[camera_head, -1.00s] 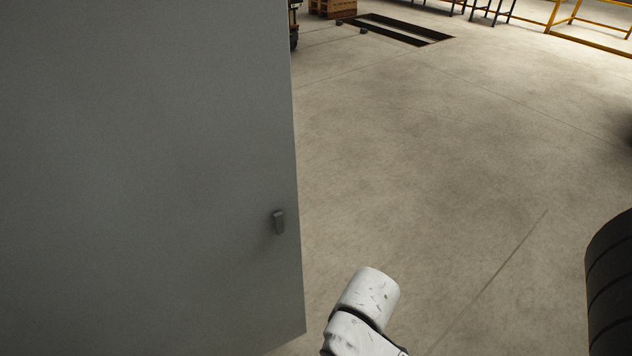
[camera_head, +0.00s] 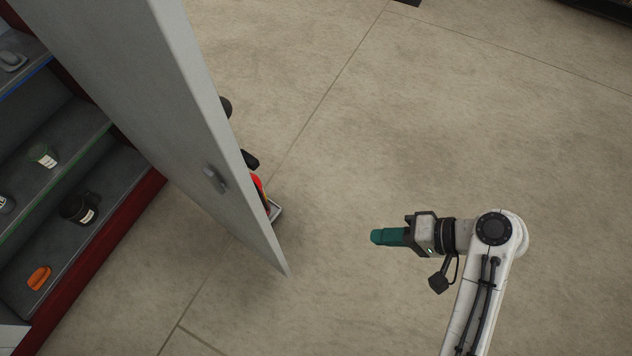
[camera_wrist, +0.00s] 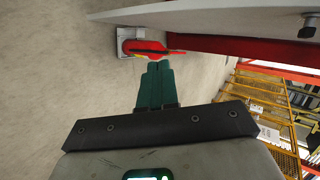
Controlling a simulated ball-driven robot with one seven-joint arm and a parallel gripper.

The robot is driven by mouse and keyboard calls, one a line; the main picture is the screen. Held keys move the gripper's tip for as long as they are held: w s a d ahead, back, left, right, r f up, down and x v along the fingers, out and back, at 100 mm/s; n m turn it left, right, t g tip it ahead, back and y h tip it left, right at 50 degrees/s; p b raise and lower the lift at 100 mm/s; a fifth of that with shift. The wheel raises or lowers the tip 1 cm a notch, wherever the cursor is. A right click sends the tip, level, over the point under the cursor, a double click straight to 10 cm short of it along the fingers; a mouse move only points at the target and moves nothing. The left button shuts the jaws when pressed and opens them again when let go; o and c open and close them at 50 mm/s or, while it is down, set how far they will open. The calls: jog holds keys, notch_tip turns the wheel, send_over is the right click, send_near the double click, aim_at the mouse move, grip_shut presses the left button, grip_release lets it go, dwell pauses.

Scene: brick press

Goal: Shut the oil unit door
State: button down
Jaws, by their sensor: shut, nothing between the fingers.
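The oil unit door (camera_head: 150,110) is a grey panel standing open in the head view, seen steeply from above, with a small dark handle (camera_head: 214,178) on its face. The open oil unit (camera_head: 125,225) is at the left, with a red frame and dark shelves. My gripper (camera_head: 376,237) has green fingers that are shut and empty. It is to the right of the door, apart from it, over bare floor, pointing left toward it. In the wrist view the shut fingers (camera_wrist: 157,68) show in the middle, with a pale panel edge (camera_wrist: 190,10) above, probably the door.
A red object with a grey base (camera_head: 262,195) is on the floor behind the door; it also shows in the wrist view (camera_wrist: 145,48). Shelves hold a dark mug (camera_head: 80,208), a can (camera_head: 42,155) and an orange item (camera_head: 39,278). Floor right of the door is clear.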

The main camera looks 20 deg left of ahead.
jog(key=w+a+r+n+g+y+b, duration=0.2)
jog(key=w+a+r+g+y, duration=0.15)
jog(key=a+r, duration=0.3)
jog(key=w+a+r+n+g+y+b, duration=0.2)
jog(key=a+r+g, duration=0.25)
jog(key=r, duration=0.35)
jog(key=s+d+x, duration=0.1)
jog(key=s+x, duration=0.1)
jog(key=x, duration=1)
jog(key=shift+s+f+t, duration=0.25)
jog(key=shift+f+t, duration=0.05)
jog(key=shift+f, duration=0.3)
jog(key=shift+h, duration=0.25)
